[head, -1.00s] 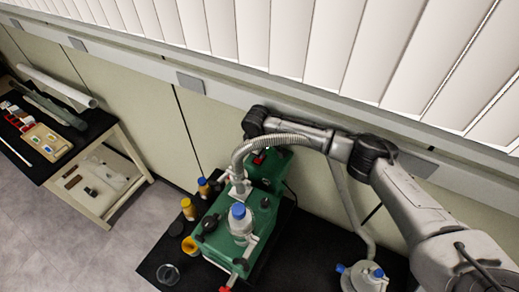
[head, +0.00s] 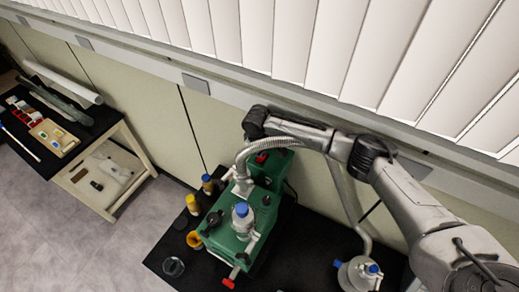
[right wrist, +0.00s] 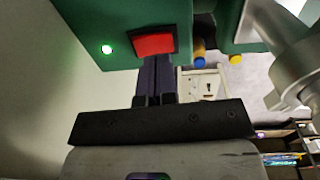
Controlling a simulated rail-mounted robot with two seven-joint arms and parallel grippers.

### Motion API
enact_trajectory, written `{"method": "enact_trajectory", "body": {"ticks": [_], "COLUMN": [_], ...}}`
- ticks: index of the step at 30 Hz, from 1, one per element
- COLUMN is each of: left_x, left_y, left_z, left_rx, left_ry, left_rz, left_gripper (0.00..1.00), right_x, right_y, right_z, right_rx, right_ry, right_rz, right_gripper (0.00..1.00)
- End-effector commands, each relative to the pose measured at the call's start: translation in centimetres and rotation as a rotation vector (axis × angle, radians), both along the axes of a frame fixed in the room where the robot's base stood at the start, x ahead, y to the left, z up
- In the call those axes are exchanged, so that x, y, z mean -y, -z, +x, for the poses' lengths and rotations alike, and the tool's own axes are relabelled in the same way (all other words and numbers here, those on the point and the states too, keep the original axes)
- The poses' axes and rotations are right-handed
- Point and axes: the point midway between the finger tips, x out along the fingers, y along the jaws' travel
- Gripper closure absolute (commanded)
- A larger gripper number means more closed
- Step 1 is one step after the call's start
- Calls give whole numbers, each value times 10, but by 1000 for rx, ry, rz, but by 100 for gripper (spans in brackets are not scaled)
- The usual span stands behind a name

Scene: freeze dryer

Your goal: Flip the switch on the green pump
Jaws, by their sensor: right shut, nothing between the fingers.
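The green pump (head: 235,237) stands on a black mat at the wall, under my right arm. Its red switch (head: 262,157) shows at the back end of the pump in the head view. In the right wrist view the red switch (right wrist: 153,44) sits on the green housing, beside a lit green lamp (right wrist: 106,49). My right gripper (right wrist: 158,62) is shut and empty, its dark fingertips at the lower edge of the switch. I cannot tell whether they touch it. In the head view the fingers are hidden by the arm. My left gripper is not in view.
A clear bottle with a blue cap (head: 242,220) stands on the pump, and a ribbed metal hose (head: 262,145) arches up beside my right wrist. Amber bottles (head: 193,205) stand left of the pump. A wooden side table (head: 85,160) is far left.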

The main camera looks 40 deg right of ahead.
Motion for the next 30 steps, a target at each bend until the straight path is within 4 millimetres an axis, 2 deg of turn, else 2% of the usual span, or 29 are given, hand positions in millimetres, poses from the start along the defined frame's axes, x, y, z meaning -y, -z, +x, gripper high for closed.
{"method": "enact_trajectory", "body": {"ticks": [1,5,6,9,18,24,30], "left_x": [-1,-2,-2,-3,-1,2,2], "left_y": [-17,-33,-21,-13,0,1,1], "left_z": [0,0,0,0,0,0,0], "left_rx": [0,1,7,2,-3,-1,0], "left_ry": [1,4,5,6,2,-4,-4], "left_rz": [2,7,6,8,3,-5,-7], "left_gripper": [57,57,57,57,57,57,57], "right_x": [-1,-3,-4,-6,-12,-13,-13], "right_y": [-15,-29,-31,-52,-100,-115,-118], "right_z": [-1,-1,0,-2,-4,-5,-6], "right_rx": [-1,0,5,5,2,1,-1], "right_ry": [0,0,-1,0,-1,0,0], "right_rz": [1,0,2,1,1,-1,-1], "right_gripper": [100,100,100,100,100,100,100]}}
